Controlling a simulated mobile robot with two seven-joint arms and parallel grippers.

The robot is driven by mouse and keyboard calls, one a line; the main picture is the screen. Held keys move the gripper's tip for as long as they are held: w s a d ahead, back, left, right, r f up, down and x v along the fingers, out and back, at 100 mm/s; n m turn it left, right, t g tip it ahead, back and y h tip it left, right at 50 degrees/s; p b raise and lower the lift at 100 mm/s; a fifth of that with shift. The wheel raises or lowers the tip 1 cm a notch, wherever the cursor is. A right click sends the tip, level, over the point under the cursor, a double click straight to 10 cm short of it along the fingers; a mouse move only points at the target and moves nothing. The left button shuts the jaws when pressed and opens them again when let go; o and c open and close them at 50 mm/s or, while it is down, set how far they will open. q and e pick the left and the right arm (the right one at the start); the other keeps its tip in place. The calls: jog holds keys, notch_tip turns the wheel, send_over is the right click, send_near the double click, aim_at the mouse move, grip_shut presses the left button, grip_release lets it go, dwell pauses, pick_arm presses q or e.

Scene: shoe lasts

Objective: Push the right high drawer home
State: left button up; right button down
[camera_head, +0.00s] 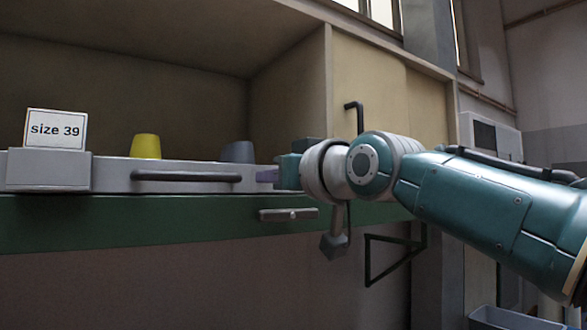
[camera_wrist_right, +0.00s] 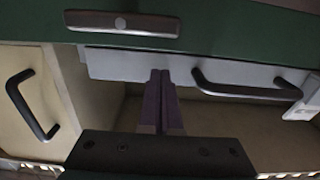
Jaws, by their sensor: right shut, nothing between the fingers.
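The light grey drawer front (camera_head: 110,178) with a dark bar handle (camera_head: 187,177) runs across the left half of the head view, above a green rail. In the wrist view the drawer front (camera_wrist_right: 130,66) and its handle (camera_wrist_right: 245,90) appear upside down. My right gripper (camera_head: 266,175) is at the right end of the drawer front, right of the handle. Its purple fingers (camera_wrist_right: 161,80) are shut together and empty, with the tips against or very close to the front; contact cannot be told. The drawer's depth behind the front is mostly hidden. My left gripper is not in view.
A "size 39" card (camera_head: 56,129), a yellow tapered piece (camera_head: 146,146) and a grey one (camera_head: 237,152) show above the front. A cabinet door with a dark handle (camera_head: 352,108) stands right. A metal pull (camera_head: 289,214) is on the green rail (camera_head: 130,222).

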jog(key=p+v, duration=1)
jog(key=v, duration=0.3)
jog(key=shift+d, duration=0.2)
jog(key=shift+s, duration=0.15)
jog(key=s+d+f+m+g+h+p, duration=0.1)
jog(key=s+d+f+g+h, duration=0.15)
jog(key=s+f, duration=0.4)
jog(key=s+d+f+m+g+h+p, duration=0.1)
jog(key=s+d+f+g+h, duration=0.15)
jog(key=s+f, duration=0.35)
jog(key=s+d+f+m+g+h, duration=0.1)
jog(key=s+d+f+g+h, duration=0.1)
jog(key=s+d, duration=0.3)
jog(key=s+d+f+m+g+h, duration=0.1)
jog(key=s+d+f+g, duration=0.3)
jog(key=s, duration=0.8)
jog(key=shift+s+d+f+m+h+p, duration=0.4)
jog(key=shift+f+h, duration=0.25)
jog(key=shift+h, duration=0.25)
jog(key=c, duration=1.6)
grip_release()
